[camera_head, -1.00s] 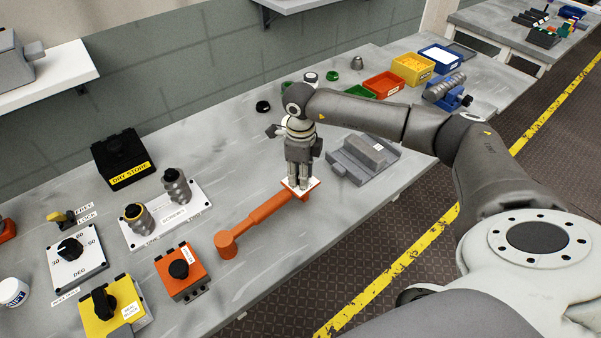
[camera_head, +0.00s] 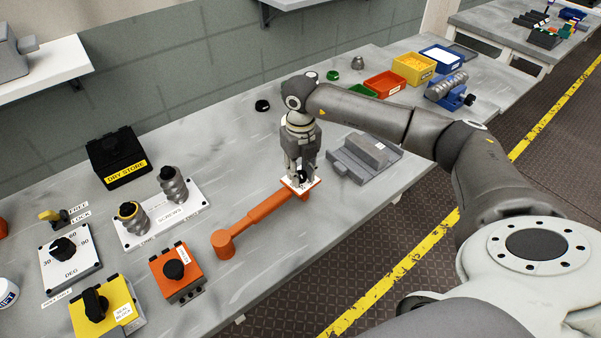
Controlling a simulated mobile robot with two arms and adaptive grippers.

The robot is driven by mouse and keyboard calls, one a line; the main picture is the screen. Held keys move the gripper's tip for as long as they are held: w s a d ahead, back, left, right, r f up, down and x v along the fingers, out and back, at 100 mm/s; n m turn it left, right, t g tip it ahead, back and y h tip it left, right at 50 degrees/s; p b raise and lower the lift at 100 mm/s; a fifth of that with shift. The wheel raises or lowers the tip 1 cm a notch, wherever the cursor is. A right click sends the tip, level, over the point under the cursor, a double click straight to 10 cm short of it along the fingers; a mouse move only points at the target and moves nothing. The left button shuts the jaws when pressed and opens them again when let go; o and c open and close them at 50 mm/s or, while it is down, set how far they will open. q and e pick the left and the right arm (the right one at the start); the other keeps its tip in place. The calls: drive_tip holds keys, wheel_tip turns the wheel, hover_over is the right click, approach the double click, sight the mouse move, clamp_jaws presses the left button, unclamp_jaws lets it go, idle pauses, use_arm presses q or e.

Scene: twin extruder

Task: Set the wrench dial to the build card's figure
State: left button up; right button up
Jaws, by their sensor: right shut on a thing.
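The orange wrench (camera_head: 258,216) lies on the grey bench, its round head at the lower left. A white dial plate (camera_head: 289,184) on an orange base sits at its upper right end, with a small dark knob (camera_head: 303,176) on it. My right gripper (camera_head: 299,177) points down over the plate and is shut on the knob, whose pointer and scale are too small and covered to read. I cannot pick out the build card. My left gripper is not in view.
A grey block fixture (camera_head: 364,159) stands close to the right of my gripper. The white screws plate (camera_head: 165,215), orange knob box (camera_head: 177,273), yellow box (camera_head: 105,310) and white degree dial (camera_head: 70,258) stand to the left. Bins line the back right. Bench behind the wrench is clear.

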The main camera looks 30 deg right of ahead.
drive_tip(key=m, duration=0.6)
drive_tip(key=shift+m+b, duration=0.3)
drive_tip(key=shift+b, duration=0.1)
drive_tip(key=m, duration=0.5)
drive_tip(key=shift+m, duration=0.3)
drive_tip(key=o, duration=1.1)
drive_tip(key=shift+c, duration=0.2)
